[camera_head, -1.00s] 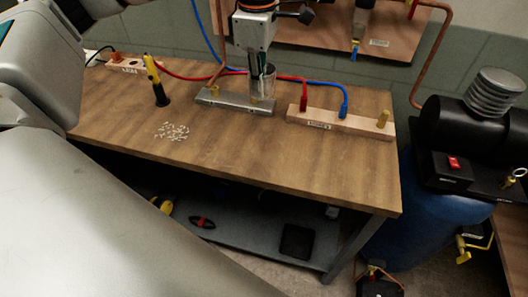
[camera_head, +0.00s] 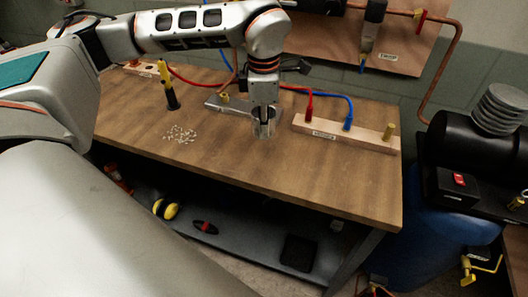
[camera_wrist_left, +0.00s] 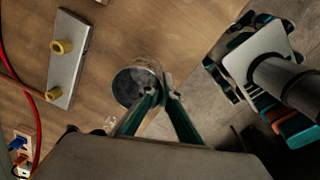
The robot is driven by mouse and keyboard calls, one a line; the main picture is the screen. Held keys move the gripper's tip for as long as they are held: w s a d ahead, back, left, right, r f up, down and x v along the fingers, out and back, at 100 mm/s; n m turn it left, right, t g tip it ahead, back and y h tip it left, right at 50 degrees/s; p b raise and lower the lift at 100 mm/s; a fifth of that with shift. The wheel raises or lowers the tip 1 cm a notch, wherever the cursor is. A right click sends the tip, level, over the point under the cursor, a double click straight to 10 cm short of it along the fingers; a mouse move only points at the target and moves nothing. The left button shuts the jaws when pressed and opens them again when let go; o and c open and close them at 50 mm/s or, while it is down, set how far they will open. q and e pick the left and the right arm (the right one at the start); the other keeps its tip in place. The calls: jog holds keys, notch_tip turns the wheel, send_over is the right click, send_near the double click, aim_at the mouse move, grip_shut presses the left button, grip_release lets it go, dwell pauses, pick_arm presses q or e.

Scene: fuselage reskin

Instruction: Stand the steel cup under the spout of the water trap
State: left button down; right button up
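The steel cup (camera_head: 263,129) is at my left gripper (camera_head: 264,112), above or on the middle of the wooden bench; I cannot tell if its base touches. In the left wrist view the cup (camera_wrist_left: 130,86) shows its open round mouth. The left fingers (camera_wrist_left: 164,96) are closed together on the wall at its rim. The water trap (camera_head: 369,38) hangs on the wooden wall panel at the upper right, with a small blue spout (camera_head: 362,69) pointing down.
A metal bar (camera_head: 228,105) with brass posts lies behind the cup. A yellow-black tool (camera_head: 167,85) and pale scraps (camera_head: 180,133) are to the left. The front bench top is clear.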

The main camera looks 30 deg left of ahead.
pick_arm(q)
jog(key=shift+f, duration=4.35)
jog(key=shift+f, duration=0.15)
jog(key=c, duration=2.3)
grip_release()
